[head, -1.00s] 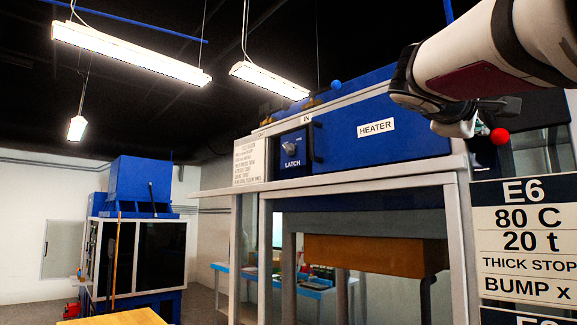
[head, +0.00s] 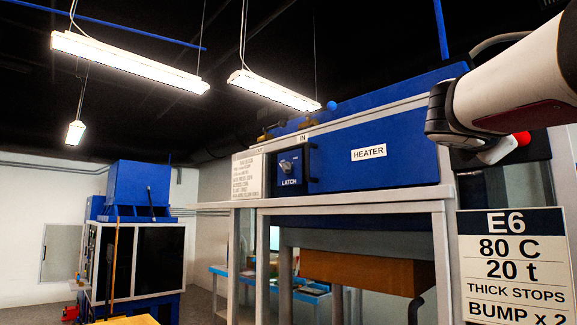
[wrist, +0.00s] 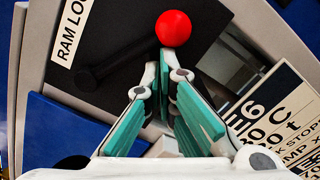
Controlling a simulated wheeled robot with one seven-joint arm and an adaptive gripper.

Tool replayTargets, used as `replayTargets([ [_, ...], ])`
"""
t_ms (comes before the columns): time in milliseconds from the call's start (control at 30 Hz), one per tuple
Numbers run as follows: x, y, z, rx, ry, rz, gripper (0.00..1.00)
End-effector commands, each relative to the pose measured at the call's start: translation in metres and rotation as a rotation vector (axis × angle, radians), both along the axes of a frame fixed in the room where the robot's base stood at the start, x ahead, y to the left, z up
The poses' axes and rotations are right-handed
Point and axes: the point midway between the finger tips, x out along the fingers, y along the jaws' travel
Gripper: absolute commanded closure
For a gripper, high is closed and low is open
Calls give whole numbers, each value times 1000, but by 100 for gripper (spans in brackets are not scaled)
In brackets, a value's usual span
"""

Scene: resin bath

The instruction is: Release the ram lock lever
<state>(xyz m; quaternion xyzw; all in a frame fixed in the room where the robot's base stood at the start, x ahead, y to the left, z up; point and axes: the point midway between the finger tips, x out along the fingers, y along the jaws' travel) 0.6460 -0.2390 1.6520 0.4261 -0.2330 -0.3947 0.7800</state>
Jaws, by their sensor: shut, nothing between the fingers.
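The ram lock lever is a dark rod (wrist: 122,60) with a red ball knob (wrist: 173,28), on a dark panel (wrist: 105,25) in the wrist view. A partly cut-off label reading "RAM LO" (wrist: 72,32) sits beside it. My gripper (wrist: 165,62) is shut and empty. Its teal finger pads point at the knob, with the tips just below it in the picture; I cannot tell whether they touch. In the head view the red knob (head: 522,138) shows partly behind my gripper (head: 497,150), and the rod is hidden there.
The blue heater box (head: 400,145) with a latch panel (head: 291,166) stands left of my arm. An E6 sign (head: 514,265) hangs below my gripper.

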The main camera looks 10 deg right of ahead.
Motion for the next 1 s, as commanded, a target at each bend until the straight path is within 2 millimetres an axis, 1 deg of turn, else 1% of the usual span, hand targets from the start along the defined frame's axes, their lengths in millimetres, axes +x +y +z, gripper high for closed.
replayTargets([
  [33,-5,-2,6,-25,34,-1,100],
  [100,-8,-4,9,-64,82,0,100],
  [433,-15,-11,22,-211,271,-1,100],
  [700,-17,-13,28,-213,272,-2,100],
  [1000,-17,-14,30,-211,271,-3,100],
])
